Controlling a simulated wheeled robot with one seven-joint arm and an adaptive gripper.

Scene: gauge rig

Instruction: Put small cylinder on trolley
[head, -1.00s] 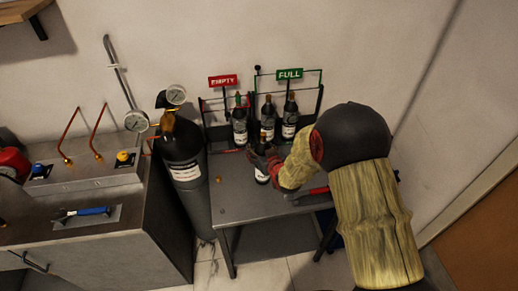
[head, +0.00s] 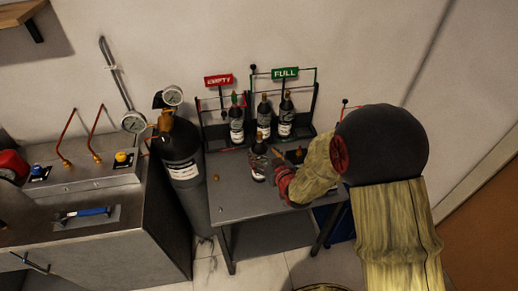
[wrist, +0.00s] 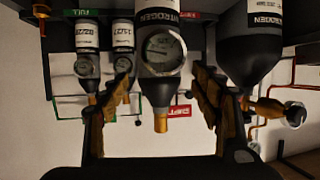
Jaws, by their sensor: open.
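A small dark cylinder (head: 258,160) with a white label stands upright on the grey trolley-like table (head: 235,204), in front of the rack. My gripper (head: 277,170) is open, just to its right in the head view, with a gap showing between them. In the wrist view, which looks upside down, a small cylinder (wrist: 160,95) with a round gauge and brass tip appears between the two spread fingers of my gripper (wrist: 160,84). The fingers do not visibly press on it. The hand hides part of the table's right side.
A rack with an EMPTY sign (head: 218,80) and a FULL sign (head: 285,72) holds several small cylinders (head: 237,125) behind. A tall black cylinder (head: 182,165) with gauges stands left of the table. A metal bench (head: 85,215) is further left. The table's front left is mostly clear.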

